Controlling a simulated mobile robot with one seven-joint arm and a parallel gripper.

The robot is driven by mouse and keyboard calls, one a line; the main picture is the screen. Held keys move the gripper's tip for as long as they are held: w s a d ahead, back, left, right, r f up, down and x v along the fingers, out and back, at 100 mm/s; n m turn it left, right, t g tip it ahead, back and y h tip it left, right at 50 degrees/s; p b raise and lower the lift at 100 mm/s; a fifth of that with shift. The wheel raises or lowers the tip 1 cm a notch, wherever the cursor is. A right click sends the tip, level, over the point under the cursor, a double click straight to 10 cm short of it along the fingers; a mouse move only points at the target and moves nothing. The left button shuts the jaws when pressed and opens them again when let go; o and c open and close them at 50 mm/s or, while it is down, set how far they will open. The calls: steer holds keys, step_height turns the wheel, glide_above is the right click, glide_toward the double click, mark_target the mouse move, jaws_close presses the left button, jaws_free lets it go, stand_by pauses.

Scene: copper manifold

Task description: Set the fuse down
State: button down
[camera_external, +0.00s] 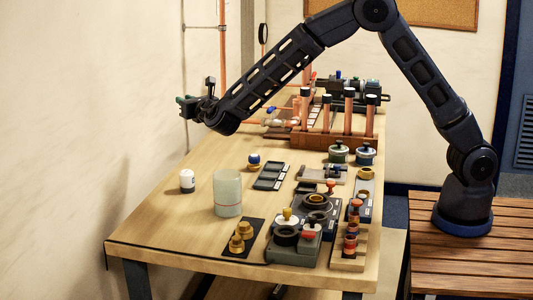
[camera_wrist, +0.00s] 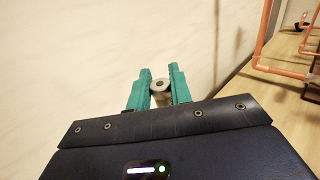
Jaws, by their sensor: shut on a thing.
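My gripper (camera_external: 187,106) is at the far left end of my outstretched arm, raised above the table's far left side and close to the wall. In the wrist view, its teal fingers (camera_wrist: 159,88) are shut on a small pale cylinder with a dark round centre, the fuse (camera_wrist: 160,84). The fuse's lower part is hidden by the fingers and the gripper body. In the external view the fuse is too small to make out.
The wooden table (camera_external: 160,225) has clear room at its left front. A black tray (camera_external: 235,251) holds brass fittings. A rack (camera_external: 335,141) of copper pipes stands further back; fixtures crowd the right.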

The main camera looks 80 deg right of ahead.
steer(key=s+a+f, duration=0.1)
steer(key=s+a, duration=0.1)
steer(key=a, duration=2.4)
step_height(320, 180, down, 19)
steer(key=shift+f, duration=0.1)
steer(key=shift+f, duration=0.2)
steer(key=c, duration=1.3)
jaws_free()
steer(key=shift+o, duration=0.2)
steer(key=shift+r, duration=0.1)
steer(key=v, duration=1.2)
steer(key=shift+r, duration=0.2)
